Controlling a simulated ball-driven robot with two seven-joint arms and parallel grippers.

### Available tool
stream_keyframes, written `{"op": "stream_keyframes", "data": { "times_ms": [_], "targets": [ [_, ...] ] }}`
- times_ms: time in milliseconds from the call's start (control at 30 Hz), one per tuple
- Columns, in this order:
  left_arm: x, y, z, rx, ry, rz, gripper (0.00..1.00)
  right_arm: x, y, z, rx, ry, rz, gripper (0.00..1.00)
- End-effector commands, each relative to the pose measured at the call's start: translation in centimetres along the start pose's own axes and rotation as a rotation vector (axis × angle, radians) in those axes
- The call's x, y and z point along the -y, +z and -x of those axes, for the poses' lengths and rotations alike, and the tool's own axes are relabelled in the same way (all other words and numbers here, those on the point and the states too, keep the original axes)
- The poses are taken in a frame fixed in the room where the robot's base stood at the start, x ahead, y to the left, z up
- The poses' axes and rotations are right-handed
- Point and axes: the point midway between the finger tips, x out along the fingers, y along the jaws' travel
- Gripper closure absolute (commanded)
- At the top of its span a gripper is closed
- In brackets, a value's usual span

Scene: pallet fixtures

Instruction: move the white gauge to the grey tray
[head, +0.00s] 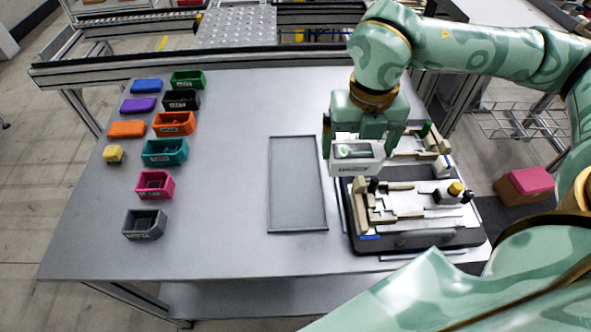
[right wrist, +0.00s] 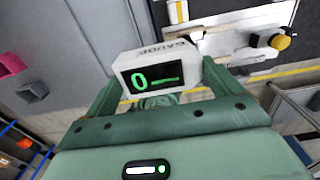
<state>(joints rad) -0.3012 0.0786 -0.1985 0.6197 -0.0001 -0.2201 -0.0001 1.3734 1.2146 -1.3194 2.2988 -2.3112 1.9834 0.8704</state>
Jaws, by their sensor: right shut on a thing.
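The white gauge (head: 357,158) is a box with a dark display and green digits. It is held up above the left side of the pallet fixture in the head view. My right gripper (head: 359,146) is shut on it. The gauge also shows between the fingers in the right wrist view (right wrist: 157,75), its display reading a green 0. The grey tray (head: 297,185) is a flat, empty rectangle with a low rim, lying on the table just left of the gauge. My left gripper does not show in either view.
The black pallet (head: 430,238) with beige fixture parts and a yellow-topped knob (head: 455,188) lies right of the tray. Several coloured bins, including a grey bin (head: 144,224) and a pink bin (head: 155,185), stand at the table's left. The table between bins and tray is clear.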

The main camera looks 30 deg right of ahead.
Motion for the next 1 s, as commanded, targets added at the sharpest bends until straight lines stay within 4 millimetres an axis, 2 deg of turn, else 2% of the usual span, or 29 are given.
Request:
{"op": "stream_keyframes", "data": {
  "times_ms": [233,400,667,733,900,1000],
  "targets": [
    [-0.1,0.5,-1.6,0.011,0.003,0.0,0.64,-6.4,3.6,-3.6,0.0,0.0,0.004,0.41],
    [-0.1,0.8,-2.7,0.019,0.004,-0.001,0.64,-8.8,5.1,-7.0,-0.002,-0.002,0.003,0.41],
    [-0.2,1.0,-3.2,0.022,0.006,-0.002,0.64,-10.2,5.9,-8.7,0.0,0.0,0.003,0.41],
    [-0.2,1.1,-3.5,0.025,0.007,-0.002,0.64,-10.7,6.2,-9.5,-0.001,-0.001,0.004,0.41],
    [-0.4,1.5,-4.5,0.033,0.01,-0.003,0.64,-10.6,6.1,-12.4,-0.002,-0.002,0.004,0.41],
    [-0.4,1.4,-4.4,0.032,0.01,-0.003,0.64,-10.6,6.2,-12.4,0.001,0.0,0.004,0.41]
  ]
}}
